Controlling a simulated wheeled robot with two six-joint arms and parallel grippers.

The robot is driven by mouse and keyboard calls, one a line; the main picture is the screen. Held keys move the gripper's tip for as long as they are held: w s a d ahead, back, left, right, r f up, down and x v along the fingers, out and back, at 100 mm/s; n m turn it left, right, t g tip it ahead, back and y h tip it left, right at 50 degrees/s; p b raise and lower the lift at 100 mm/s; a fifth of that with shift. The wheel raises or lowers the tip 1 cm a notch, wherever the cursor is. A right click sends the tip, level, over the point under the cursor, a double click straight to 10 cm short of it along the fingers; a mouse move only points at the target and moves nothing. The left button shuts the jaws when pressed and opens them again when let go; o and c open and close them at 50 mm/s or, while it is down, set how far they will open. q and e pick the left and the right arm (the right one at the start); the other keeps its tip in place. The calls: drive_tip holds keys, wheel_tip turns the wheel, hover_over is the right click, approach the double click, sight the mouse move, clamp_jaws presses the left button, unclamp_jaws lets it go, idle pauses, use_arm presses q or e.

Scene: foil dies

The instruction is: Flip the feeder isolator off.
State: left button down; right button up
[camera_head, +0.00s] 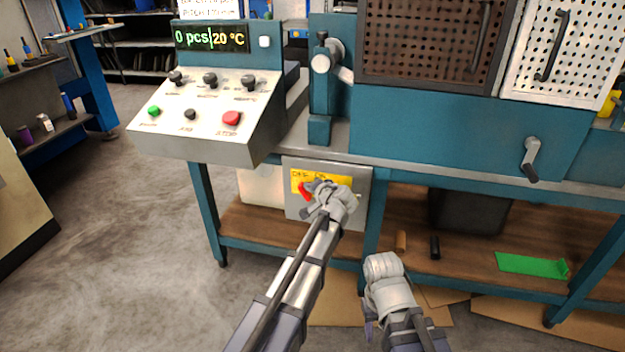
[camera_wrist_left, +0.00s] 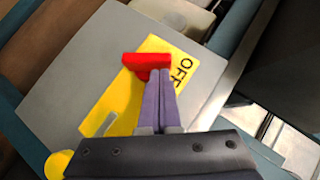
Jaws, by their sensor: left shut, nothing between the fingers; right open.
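The feeder isolator is a grey box (camera_wrist_left: 70,70) under the bench, with a yellow plate (camera_wrist_left: 180,56) and a red handle (camera_wrist_left: 146,62). In the head view the red handle (camera_head: 305,191) shows at the left of the yellow plate (camera_head: 335,181). "OFF" is readable on the plate beside the handle in the left wrist view. My left gripper (camera_head: 316,187) is shut and empty, its fingertips (camera_wrist_left: 161,76) right at the handle. I cannot tell whether they touch it. The gripper hides part of the plate. My right gripper (camera_head: 383,266) is open, low in front of the bench.
A sloped control panel (camera_head: 205,105) with knobs and buttons stands above the isolator at the left. Its display (camera_head: 212,38) reads 0 pcs, 20 °C. A blue bench leg (camera_head: 376,205) is close to the right of the isolator. The lower shelf (camera_head: 475,252) holds small items.

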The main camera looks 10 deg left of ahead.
sight(299, 186)
use_arm(q)
drive_tip(key=a+n+h+p, duration=0.2)
drive_tip(key=h+p, duration=0.1)
drive_tip(key=a+n+g+h+p, duration=0.1)
drive_tip(key=h, duration=0.1)
drive_tip(key=shift+r+p, duration=0.25)
drive_tip(key=shift+p, duration=0.1)
drive_tip(key=shift+a+f+n+h, duration=0.25)
drive_tip(key=shift+n+h, duration=0.25)
drive_tip(key=shift+h, duration=0.6)
drive_tip(key=shift+a, duration=0.2)
drive_tip(key=shift+w, duration=0.1)
